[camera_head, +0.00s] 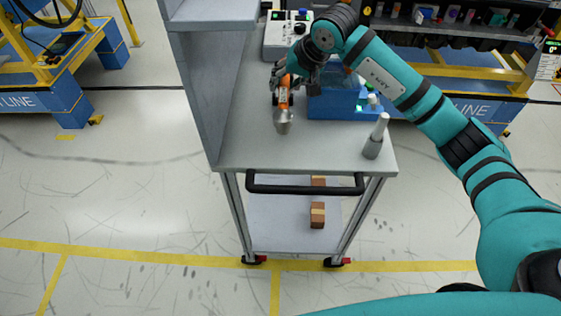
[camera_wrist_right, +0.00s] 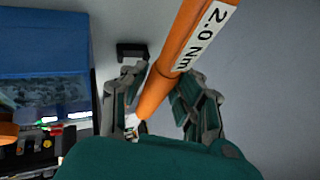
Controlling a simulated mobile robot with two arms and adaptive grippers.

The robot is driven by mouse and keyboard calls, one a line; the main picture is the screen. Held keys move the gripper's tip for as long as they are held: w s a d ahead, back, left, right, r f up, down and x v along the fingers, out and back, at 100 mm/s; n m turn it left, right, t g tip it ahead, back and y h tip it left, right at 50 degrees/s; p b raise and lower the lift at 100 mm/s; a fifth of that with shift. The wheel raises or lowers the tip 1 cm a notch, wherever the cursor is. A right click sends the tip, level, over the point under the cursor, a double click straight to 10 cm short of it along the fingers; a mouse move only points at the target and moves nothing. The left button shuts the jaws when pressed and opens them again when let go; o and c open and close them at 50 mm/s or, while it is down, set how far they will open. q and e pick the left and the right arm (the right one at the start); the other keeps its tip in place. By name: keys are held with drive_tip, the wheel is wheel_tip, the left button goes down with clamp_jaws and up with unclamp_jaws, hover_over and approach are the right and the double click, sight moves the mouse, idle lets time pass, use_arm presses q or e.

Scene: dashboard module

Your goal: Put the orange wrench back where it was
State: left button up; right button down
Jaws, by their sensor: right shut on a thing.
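The orange wrench (camera_head: 284,97) is above the cart's top in the head view, next to the blue box. My right gripper (camera_head: 283,83) is shut on it. In the right wrist view the wrench (camera_wrist_right: 170,65) runs diagonally between the fingers of the gripper (camera_wrist_right: 158,103), with a white "2.0 Nm" label on its shaft. A grey cone-shaped piece (camera_head: 283,121) shows right below the wrench's orange part; I cannot tell whether it is joined to it. My left gripper is not in view.
A blue box (camera_head: 345,106) stands right of the wrench. A grey post with a pale tip (camera_head: 374,144) stands at the cart's front right corner. A tall grey panel (camera_head: 200,85) bounds the cart's left side.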

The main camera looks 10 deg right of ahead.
drive_tip(key=f, duration=0.2)
drive_tip(key=f+p, duration=0.1)
drive_tip(key=f, duration=0.1)
drive_tip(key=shift+w+a+f, duration=0.1)
drive_tip(key=shift+w+f, duration=0.1)
drive_tip(key=shift+f, duration=0.7)
wheel_tip(320, 180, down, 3)
drive_tip(key=shift+f+p, duration=0.2)
drive_tip(key=shift+p, duration=0.35)
drive_tip(key=shift+f, duration=0.1)
drive_tip(key=c, duration=1)
unclamp_jaws()
